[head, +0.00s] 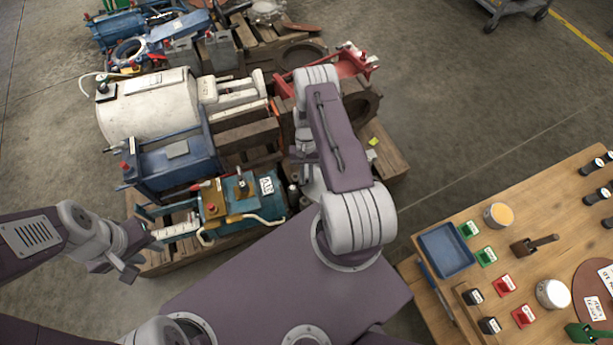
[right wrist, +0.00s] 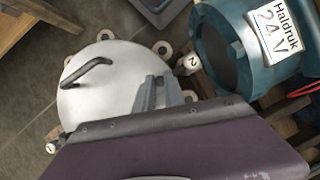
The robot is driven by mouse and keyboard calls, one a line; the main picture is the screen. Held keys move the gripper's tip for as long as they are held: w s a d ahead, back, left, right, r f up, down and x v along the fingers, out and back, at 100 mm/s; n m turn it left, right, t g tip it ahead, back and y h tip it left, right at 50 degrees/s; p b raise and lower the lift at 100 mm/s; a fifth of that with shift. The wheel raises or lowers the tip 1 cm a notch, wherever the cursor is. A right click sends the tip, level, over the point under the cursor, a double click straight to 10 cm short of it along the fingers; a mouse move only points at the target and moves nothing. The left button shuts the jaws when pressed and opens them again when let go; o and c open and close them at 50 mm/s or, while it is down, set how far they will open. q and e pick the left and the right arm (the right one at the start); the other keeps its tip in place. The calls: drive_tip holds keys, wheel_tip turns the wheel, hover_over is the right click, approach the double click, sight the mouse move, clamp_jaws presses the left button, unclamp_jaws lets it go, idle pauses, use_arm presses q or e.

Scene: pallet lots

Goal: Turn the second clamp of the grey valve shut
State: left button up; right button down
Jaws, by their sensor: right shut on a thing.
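The grey valve (right wrist: 118,102) shows in the right wrist view as a round pale plate with washer-like lugs around its rim. A dark bent handle (right wrist: 88,68) lies on its left part. A tag marked 2 (right wrist: 190,63) is at its right rim and a tag marked 1 (right wrist: 51,148) at its lower left. My right gripper (right wrist: 158,93) is shut over the plate's right part, on the side of tag 2. The second clamp is hidden between its fingers. In the head view my right arm covers the valve. My left gripper (head: 129,268) hangs left of the pallet, apart from the valve.
A teal motor labelled 24 V (right wrist: 232,45) stands close to the valve's right in the wrist view. A blue frame (head: 175,165) and a white tank (head: 150,108) crowd the pallet. A wooden table (head: 540,230) with a blue tray (head: 446,250) stands at right.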

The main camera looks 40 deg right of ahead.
drive_tip(key=c, duration=1.4)
unclamp_jaws()
drive_tip(key=shift+r, duration=0.1)
drive_tip(key=p+v, duration=0.3)
drive_tip(key=v, duration=0.6)
